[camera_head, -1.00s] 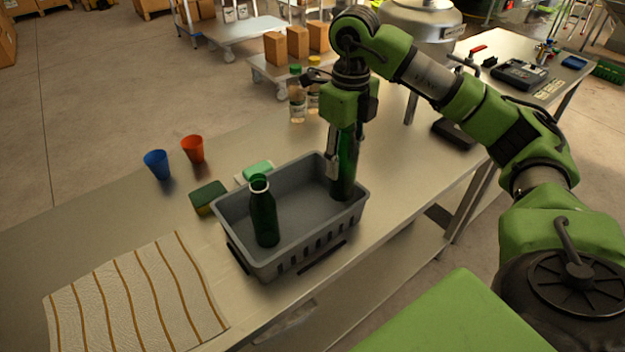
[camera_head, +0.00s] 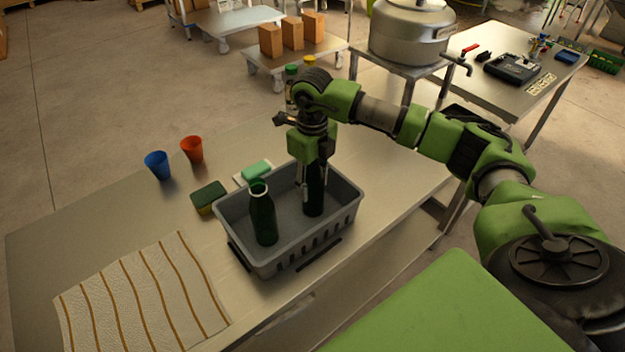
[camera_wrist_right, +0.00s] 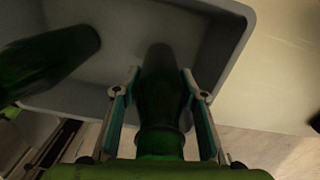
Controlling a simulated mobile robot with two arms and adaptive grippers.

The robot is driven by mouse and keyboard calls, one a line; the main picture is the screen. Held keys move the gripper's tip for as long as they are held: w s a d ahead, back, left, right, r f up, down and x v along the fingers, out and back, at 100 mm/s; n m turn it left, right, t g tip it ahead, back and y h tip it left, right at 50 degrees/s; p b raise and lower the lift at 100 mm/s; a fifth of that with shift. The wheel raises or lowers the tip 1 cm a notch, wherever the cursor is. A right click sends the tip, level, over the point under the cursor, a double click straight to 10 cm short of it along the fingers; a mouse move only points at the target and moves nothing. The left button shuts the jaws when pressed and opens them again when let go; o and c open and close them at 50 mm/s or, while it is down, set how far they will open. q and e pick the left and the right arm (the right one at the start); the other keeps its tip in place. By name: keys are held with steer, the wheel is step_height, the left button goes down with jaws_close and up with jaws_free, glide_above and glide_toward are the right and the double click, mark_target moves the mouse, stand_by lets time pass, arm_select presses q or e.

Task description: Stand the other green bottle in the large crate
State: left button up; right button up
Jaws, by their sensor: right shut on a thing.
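The large grey crate (camera_head: 344,215) stands on the table. One green bottle (camera_head: 263,216) stands upright in its left part. My right gripper (camera_head: 314,178) is over the crate, pointing down, shut on the other green bottle (camera_head: 313,196). That bottle is upright inside the crate, right of the first one; whether its base touches the crate floor cannot be told. In the right wrist view the held bottle (camera_wrist_right: 160,95) lies between the two fingers, and the standing bottle (camera_wrist_right: 45,62) shows at the left. My left gripper is not in view.
Blue cup (camera_head: 157,165), red cup (camera_head: 192,149), sponge (camera_head: 208,197) and a green soap on a dish (camera_head: 256,171) lie beyond or left of the crate. A striped cloth (camera_head: 140,295) lies at front left. Clear bottles behind are partly hidden by my arm.

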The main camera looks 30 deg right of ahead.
steer(key=shift+f, duration=0.1)
steer(key=o, duration=1.3)
steer(key=shift+o, duration=0.2)
step_height(320, 180, up, 11)
steer(key=b, duration=0.3)
steer(key=shift+b, duration=0.35)
steer(key=shift+r, duration=0.65)
